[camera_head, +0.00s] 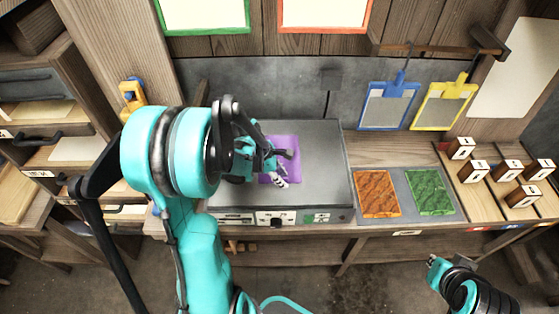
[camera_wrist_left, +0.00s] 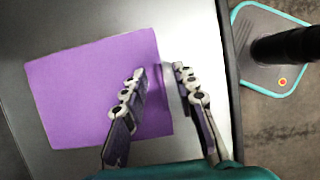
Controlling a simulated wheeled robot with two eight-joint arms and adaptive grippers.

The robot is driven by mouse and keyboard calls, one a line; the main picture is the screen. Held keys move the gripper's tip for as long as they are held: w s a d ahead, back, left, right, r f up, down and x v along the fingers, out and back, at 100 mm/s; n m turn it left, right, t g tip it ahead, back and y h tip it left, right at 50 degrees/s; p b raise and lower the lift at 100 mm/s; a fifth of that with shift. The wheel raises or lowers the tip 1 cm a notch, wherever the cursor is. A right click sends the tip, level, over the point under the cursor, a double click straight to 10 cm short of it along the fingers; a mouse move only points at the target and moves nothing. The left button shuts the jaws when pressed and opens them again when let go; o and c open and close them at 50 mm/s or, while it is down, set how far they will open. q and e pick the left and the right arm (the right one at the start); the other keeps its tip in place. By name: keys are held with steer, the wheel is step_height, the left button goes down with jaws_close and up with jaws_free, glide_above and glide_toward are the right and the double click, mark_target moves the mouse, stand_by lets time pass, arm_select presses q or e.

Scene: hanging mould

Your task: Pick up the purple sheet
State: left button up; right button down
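The purple sheet (camera_head: 265,170) lies flat on top of the grey metal box (camera_head: 320,160) in the head view, partly hidden by my left gripper. In the left wrist view the sheet (camera_wrist_left: 85,95) shows as a near-square purple piece on the grey surface. My left gripper (camera_head: 284,168) is over the sheet's right edge. In the left wrist view the left gripper (camera_wrist_left: 160,75) is open, with one finger over the sheet and the other beyond its right edge. I cannot tell whether the fingers touch it. My right gripper (camera_head: 443,262) is at the lower right, away from the bench.
An orange-brown textured pad (camera_head: 377,193) and a green textured pad (camera_head: 429,191) lie on a grey mat right of the box. Several small wooden blocks (camera_head: 508,170) stand further right. Blue (camera_head: 388,105) and yellow (camera_head: 444,105) frames hang behind. A drawer cabinet (camera_head: 40,130) stands left.

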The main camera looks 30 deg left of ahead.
arm_select(q)
jaws_close()
steer(key=shift+r, duration=0.2)
steer(key=shift+r, duration=0.3)
steer(key=r+p, duration=0.1)
steer(key=r, duration=0.1)
steer(key=d+r+p, duration=0.1)
steer(key=r, duration=0.1)
steer(key=shift+s, duration=0.1)
steer(key=s+d+r+p, duration=0.2)
steer(key=d+r, duration=0.4)
steer(key=d, duration=0.4)
steer(key=shift+s+d, duration=0.15)
steer(key=shift+s, duration=0.35)
